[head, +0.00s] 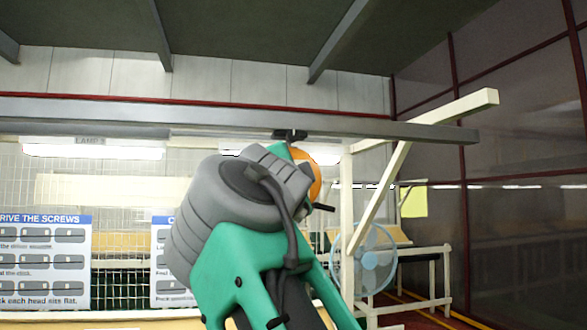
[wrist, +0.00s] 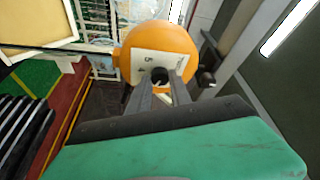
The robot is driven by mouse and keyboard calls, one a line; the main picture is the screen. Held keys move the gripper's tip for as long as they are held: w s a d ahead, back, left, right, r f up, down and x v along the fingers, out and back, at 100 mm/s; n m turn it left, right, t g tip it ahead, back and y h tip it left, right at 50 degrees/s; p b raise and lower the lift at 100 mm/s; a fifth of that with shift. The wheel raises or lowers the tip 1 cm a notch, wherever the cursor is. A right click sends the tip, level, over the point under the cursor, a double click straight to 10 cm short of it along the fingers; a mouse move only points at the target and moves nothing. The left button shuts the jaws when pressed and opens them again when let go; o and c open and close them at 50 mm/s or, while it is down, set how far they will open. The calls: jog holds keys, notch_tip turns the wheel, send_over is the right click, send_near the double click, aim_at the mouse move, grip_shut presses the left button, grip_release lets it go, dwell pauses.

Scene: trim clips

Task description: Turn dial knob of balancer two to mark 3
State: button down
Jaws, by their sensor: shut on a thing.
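An orange round balancer (wrist: 158,45) with a white dial plate fills the upper middle of the wrist view. A black dial knob (wrist: 160,76) sits at the lower part of the plate. My gripper (wrist: 160,84) has its two grey fingers at the knob and is shut on it. In the head view the orange balancer (head: 316,180) hangs under a grey rail, mostly hidden behind my grey and green arm. The knob and fingertips are hidden there.
A grey overhead rail (head: 420,132) and a cream diagonal brace (head: 400,150) are close to my arm. A blue fan (head: 370,262) stands at the right back. Instruction boards (head: 45,262) hang at the left. A dark fitting (wrist: 207,78) sits right of the balancer.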

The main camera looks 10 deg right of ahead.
jog(key=m+p, duration=0.1)
jog(key=m, duration=0.1)
jog(key=m+g+p, duration=0.1)
jog(key=m, duration=0.1)
jog(key=shift+r+g, duration=0.2)
jog(key=shift+g, duration=0.1)
jog(key=shift+m, duration=0.3)
jog(key=c, duration=1.2)
grip_release()
jog(key=shift+o, duration=0.2)
jog(key=v, duration=0.7)
jog(key=shift+s, duration=0.4)
jog(key=shift+a, duration=0.1)
